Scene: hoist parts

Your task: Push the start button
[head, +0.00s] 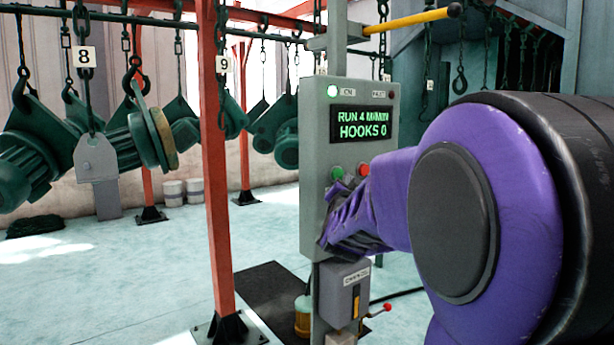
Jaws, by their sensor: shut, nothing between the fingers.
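The grey control panel (322,130) stands upright on a post near the middle of the head view. Its display (362,124) reads "RUN 4 M/MIN" and "HOOKS 0" in green. A green button (337,173) and a red button (364,169) sit below the display. My gripper (338,190) is shut and empty, at the panel face just below the green button. My arm hides the panel's lower right. I cannot tell whether the fingertips touch the panel or a button.
A lit green lamp (332,91) and a dark red lamp (391,95) top the panel. A grey box (343,285) with a red-knobbed lever hangs below. A red post (216,180) stands left. Green hoist parts (28,165) hang from chains. The floor at left is mostly clear.

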